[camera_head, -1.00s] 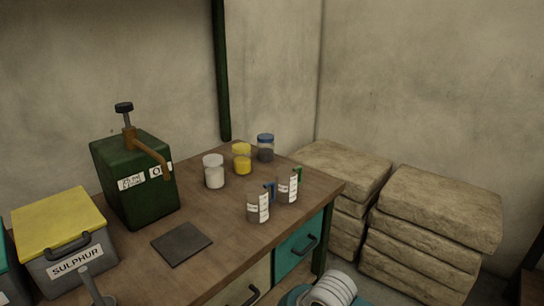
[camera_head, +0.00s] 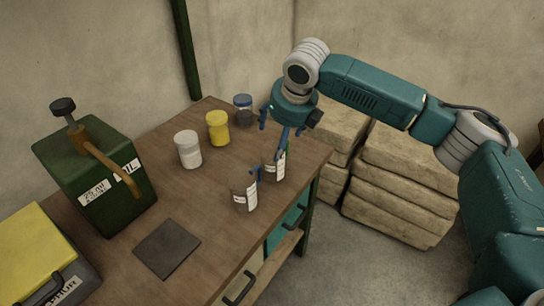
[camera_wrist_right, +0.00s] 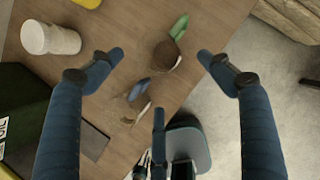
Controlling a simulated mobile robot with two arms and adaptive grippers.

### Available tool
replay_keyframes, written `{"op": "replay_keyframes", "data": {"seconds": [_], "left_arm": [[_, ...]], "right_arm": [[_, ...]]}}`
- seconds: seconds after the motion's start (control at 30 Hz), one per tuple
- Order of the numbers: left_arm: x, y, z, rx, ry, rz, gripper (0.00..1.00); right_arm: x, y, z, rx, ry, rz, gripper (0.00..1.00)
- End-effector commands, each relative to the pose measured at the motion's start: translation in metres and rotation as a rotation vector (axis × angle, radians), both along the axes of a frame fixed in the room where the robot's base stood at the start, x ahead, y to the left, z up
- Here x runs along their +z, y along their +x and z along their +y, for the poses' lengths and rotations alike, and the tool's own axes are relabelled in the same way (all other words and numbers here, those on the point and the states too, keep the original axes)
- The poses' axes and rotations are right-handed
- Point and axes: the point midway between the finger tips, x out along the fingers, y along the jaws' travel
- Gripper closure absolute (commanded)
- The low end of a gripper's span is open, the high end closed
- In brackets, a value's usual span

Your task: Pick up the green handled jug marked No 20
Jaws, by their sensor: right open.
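The green-handled jug (camera_head: 276,169), grey with a white label, stands upright near the right end of the wooden bench. Its label is too small to read. In the right wrist view this jug (camera_wrist_right: 164,54) shows from above, its green handle toward the top. My right gripper (camera_head: 284,132) is open and empty above it, fingers pointing down. One finger partly hides the jug in the head view. In the right wrist view the jug lies between the two upper fingertips, apart from them. My left gripper is not in view.
A similar blue-handled jug (camera_head: 243,195) stands close by, in front and to the left. White (camera_head: 188,150), yellow (camera_head: 218,128) and blue-lidded (camera_head: 243,109) jars stand behind. A dark green pump can (camera_head: 90,180) and a flat dark plate (camera_head: 167,249) are further left. Stacked sacks (camera_head: 400,190) sit right of the bench.

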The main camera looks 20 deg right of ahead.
Motion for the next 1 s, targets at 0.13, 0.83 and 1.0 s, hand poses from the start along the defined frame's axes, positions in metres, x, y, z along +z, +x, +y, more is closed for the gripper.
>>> {"op": "replay_keyframes", "data": {"seconds": [0.13,0.83,1.0], "left_arm": [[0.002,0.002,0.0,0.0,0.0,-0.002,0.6],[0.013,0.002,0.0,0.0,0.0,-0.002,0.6],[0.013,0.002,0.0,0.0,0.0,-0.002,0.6]], "right_arm": [[-0.016,0.007,0.001,0.0,-0.001,-0.001,0.21],[-0.065,0.033,0.005,-0.001,0.001,-0.003,0.21],[-0.065,0.033,0.005,-0.001,0.001,-0.003,0.47]]}}
